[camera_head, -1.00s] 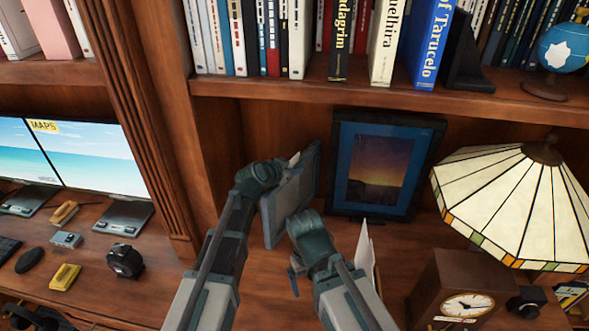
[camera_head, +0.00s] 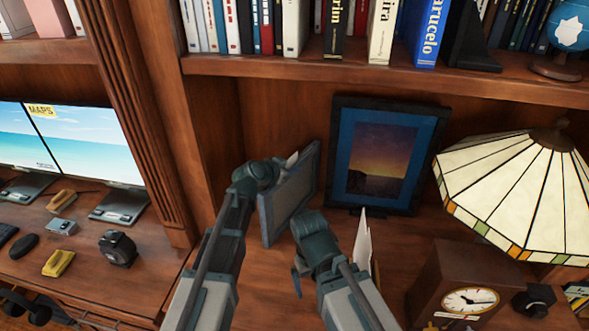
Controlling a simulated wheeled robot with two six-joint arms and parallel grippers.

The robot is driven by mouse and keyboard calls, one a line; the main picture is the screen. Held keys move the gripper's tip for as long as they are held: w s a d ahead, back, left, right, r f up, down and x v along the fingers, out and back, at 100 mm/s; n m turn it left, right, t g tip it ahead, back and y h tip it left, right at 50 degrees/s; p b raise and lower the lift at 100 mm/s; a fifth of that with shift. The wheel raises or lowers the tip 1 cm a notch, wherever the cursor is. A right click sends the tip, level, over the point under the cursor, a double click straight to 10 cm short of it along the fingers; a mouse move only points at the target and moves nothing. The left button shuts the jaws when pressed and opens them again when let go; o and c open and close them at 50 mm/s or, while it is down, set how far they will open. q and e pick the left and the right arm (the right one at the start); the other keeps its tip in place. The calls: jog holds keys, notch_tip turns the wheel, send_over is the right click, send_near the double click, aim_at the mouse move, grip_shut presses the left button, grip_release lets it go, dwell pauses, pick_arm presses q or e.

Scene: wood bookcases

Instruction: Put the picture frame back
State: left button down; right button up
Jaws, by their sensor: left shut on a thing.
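A blue-grey picture frame (camera_head: 287,205) is held upright, turned at an angle, in the left part of the shelf bay. My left gripper (camera_head: 289,162) is shut on its upper left edge; the fingertips are largely hidden. Its lower edge is close to the wood surface; I cannot tell if it touches. My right gripper (camera_head: 298,268) is just right of the frame's lower part, low over the surface. Its fingers are mostly hidden, so its opening is unclear. A second, black-edged picture frame (camera_head: 342,150) with a blue mat and sunset picture stands upright against the back panel.
A stained-glass lamp (camera_head: 515,190) and wooden clock (camera_head: 447,277) stand at the right. A white, paper-like item (camera_head: 362,245) stands right of my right gripper. Books (camera_head: 290,28) fill the shelf above. A wooden post (camera_head: 150,120) separates the monitor desk at left.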

pick_arm(q)
jog(key=shift+a+r, duration=0.1)
jog(key=shift+a, duration=0.05)
jog(key=c, duration=0.7)
grip_release()
jog(key=p+v, duration=0.5)
jog(key=v, duration=0.7)
jog(key=shift+s+p, duration=0.15)
jog(key=shift+p, duration=0.2)
